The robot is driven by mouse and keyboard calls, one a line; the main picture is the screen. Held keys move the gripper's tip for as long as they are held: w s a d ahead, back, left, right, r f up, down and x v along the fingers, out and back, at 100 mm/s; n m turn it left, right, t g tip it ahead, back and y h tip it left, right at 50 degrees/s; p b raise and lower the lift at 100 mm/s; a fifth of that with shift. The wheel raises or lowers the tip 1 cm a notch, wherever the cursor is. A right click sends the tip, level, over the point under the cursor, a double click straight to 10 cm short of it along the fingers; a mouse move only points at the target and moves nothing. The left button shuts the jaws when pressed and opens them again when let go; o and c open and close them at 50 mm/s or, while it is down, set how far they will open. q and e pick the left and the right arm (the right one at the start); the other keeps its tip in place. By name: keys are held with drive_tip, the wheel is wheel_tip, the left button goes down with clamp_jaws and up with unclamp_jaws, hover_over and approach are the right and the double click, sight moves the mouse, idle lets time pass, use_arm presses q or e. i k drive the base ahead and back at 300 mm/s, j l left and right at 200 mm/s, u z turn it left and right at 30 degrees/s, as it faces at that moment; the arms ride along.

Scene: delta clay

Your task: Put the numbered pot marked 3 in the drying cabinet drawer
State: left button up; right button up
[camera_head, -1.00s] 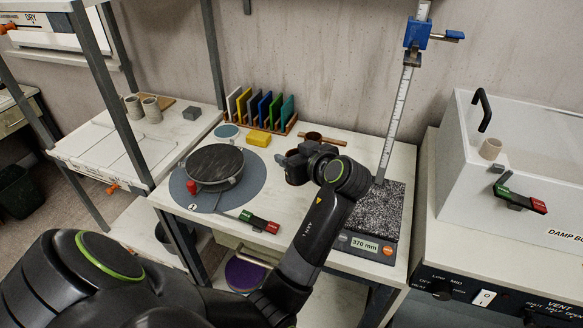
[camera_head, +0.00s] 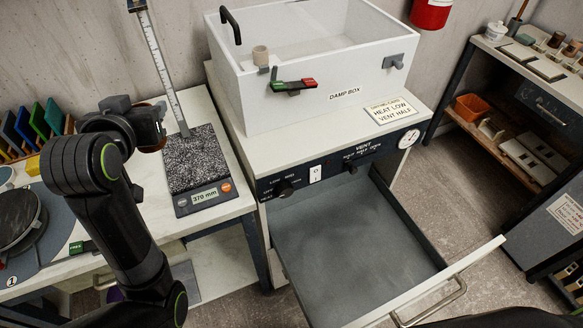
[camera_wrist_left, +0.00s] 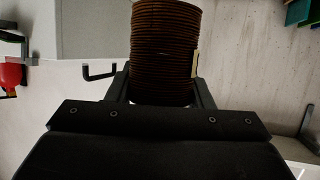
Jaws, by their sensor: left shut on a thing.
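My left gripper (camera_head: 152,128) is shut on a brown, finely ribbed pot, mostly hidden behind it in the head view. The pot (camera_wrist_left: 166,45) fills the top middle of the left wrist view, between the fingers of the left gripper (camera_wrist_left: 163,88). A pale strip shows at its right side; no number can be read. The gripper is left of the speckled plate with the measuring rule. The drying cabinet drawer (camera_head: 345,245), below the vent panel, is pulled open, and its visible floor is empty. My right gripper is not in view.
The upright rule (camera_head: 160,60) and speckled plate (camera_head: 195,160) stand between the gripper and the cabinet. A shelf of pieces (camera_head: 530,70) is at right.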

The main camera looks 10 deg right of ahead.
sight(363, 268)
drive_tip(key=z, duration=1.35)
drive_tip(key=k+z, duration=0.25)
drive_tip(key=z, duration=0.2)
drive_tip(key=k+z, duration=0.25)
drive_tip(key=z, duration=0.2)
